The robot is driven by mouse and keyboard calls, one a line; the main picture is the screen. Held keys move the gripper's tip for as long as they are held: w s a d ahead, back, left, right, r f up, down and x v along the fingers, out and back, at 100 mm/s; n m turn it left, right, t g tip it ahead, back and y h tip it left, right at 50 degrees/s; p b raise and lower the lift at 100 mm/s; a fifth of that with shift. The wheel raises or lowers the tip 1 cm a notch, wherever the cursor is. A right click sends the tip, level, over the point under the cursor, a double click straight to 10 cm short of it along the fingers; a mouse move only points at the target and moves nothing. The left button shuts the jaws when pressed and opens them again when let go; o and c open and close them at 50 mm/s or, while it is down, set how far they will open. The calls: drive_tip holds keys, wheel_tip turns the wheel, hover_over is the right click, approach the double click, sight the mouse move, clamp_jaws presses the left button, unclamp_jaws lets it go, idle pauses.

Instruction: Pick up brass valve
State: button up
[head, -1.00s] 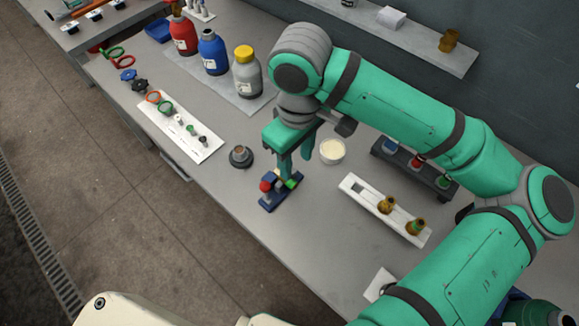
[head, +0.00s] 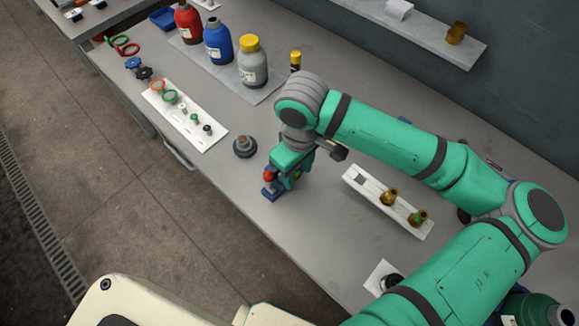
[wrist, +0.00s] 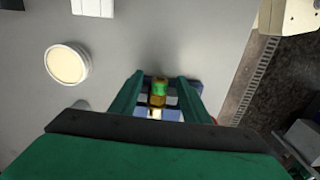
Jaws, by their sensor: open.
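A brass-yellow valve with a green top (wrist: 158,92) sits on a small blue holder (wrist: 197,88) in the wrist view, between my two fingers. My gripper (wrist: 161,82) is open, with a finger on either side of the valve; I cannot tell whether they touch it. In the head view, my gripper (head: 284,178) is low over the blue holder (head: 271,194), near the bench's front edge. A red knob (head: 269,175) shows beside it. The valve itself is mostly hidden there by my gripper.
A white rack (head: 408,222) with two brass fittings (head: 389,197) stands to the right. A dark round-based part (head: 245,146) stands to the left. Bottles (head: 252,65) and a tray of small parts (head: 184,115) are farther left.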

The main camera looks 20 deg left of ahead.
sight(298, 174)
clamp_jaws()
wheel_tip(298, 174, up, 10)
idle(0.6)
drive_tip(key=shift+s, duration=0.1)
